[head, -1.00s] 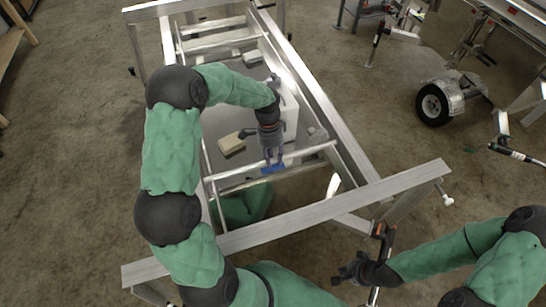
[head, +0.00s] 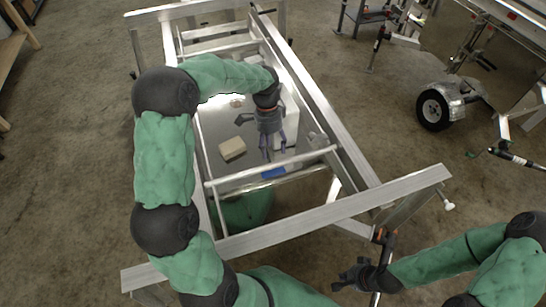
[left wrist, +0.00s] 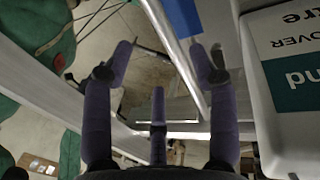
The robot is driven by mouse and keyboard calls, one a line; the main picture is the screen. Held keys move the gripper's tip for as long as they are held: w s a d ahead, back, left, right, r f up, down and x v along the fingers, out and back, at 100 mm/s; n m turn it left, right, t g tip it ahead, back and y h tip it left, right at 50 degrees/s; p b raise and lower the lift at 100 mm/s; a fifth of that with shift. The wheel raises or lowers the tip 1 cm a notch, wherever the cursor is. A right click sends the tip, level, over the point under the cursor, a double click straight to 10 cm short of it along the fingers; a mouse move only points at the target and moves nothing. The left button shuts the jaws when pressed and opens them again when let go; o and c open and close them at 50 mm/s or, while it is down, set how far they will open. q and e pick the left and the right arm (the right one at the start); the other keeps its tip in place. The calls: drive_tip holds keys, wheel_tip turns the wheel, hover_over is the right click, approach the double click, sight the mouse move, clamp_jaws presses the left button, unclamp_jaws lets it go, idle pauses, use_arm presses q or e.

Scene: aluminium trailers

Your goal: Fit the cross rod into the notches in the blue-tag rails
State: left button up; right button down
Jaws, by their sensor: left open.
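The pale cross rod (head: 270,167) spans the near part of the aluminium frame, one end at the left rail (head: 212,200) and the other at the right rail (head: 318,115). I cannot tell whether its ends sit down in notches. A blue patch (head: 273,173) shows just under the middle of the rod; it also shows in the left wrist view (left wrist: 183,18). My left gripper (head: 274,157) is open and empty just above and behind the rod. In the left wrist view, the rod (left wrist: 180,62) runs between the spread fingers. My right gripper (head: 352,277) hangs outside the frame, its fingers unclear.
A white box (head: 290,115) with a teal label stands close right of my left gripper. A tan block (head: 232,148) lies on the grey panel inside the frame. A thick aluminium beam (head: 300,222) crosses the near end.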

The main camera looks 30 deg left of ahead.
use_arm(q)
drive_tip(key=shift+v, duration=2.4)
